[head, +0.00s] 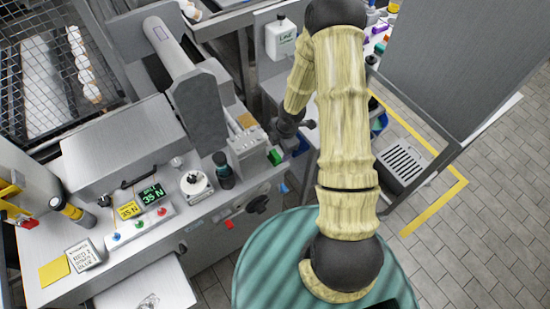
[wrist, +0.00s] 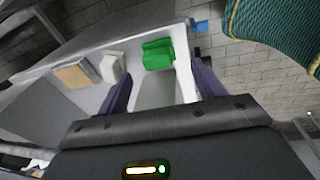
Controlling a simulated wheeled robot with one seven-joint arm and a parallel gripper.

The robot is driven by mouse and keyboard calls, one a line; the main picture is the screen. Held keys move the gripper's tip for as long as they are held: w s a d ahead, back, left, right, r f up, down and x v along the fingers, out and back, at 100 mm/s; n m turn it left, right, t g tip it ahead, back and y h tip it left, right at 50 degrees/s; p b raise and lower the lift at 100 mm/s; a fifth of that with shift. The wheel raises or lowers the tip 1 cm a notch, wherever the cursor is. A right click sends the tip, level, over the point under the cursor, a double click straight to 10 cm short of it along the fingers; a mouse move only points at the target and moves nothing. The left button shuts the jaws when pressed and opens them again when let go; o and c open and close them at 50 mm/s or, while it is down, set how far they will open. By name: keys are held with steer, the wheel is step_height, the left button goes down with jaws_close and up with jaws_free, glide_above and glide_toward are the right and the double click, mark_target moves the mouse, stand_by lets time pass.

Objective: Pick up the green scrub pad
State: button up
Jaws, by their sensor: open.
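The green scrub pad (wrist: 158,55) is a bright green block on a pale grey surface in the wrist view. It lies ahead of my gripper (wrist: 158,88), between the lines of its two dark fingers and near the far edge of the surface. The fingers are spread apart with nothing between them. In the head view, a small part of the green pad (head: 274,157) shows just left of my gripper (head: 298,140), at the right end of the bench. My arm covers part of that area.
A whitish object (wrist: 112,67) and a tan block (wrist: 73,75) lie left of the pad. A white jug (head: 281,38) stands behind. A blue piece (wrist: 200,26) is at the bench edge.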

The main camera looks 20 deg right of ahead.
mark_target(276, 154)
steer(key=shift+f, duration=0.1)
steer(key=shift+w+a+f, duration=0.15)
steer(key=shift+f, duration=0.7)
steer(key=shift+w+a+f, duration=0.15)
steer(key=shift+a+f, duration=0.05)
steer(key=shift+f, duration=0.65)
steer(key=shift+w+a+f, duration=0.15)
steer(key=shift+f, duration=0.7)
steer(key=shift+c, duration=0.5)
steer(key=c, duration=0.9)
